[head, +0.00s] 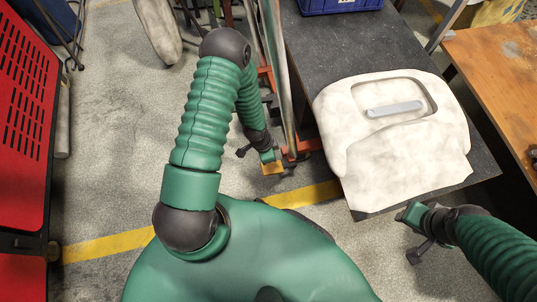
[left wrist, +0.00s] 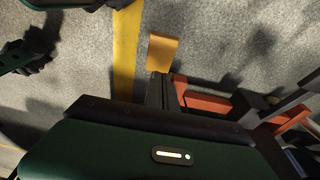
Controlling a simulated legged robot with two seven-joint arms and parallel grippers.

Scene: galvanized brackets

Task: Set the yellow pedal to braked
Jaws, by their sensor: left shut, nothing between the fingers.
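The yellow pedal (head: 272,168) is a small flat plate low near the floor, beside red-orange metal parts (head: 301,149) at the table's left side. In the left wrist view the pedal (left wrist: 163,53) lies just beyond my fingertips. My left gripper (head: 267,155) reaches down right at the pedal. Its fingers (left wrist: 159,80) are shut with nothing between them, and their tips overlap the pedal's near edge in that view; whether they touch it I cannot tell. My right gripper (head: 408,214) is by the table's front corner, away from the pedal; its jaw opening is unclear.
A dark table (head: 300,45) carries a pale moulded panel (head: 365,155) and a blue crate (head: 322,6). A metal post (head: 278,65) stands close to my left forearm. A yellow floor line (head: 105,243) runs below the pedal. A red perforated cabinet (head: 30,130) stands far left.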

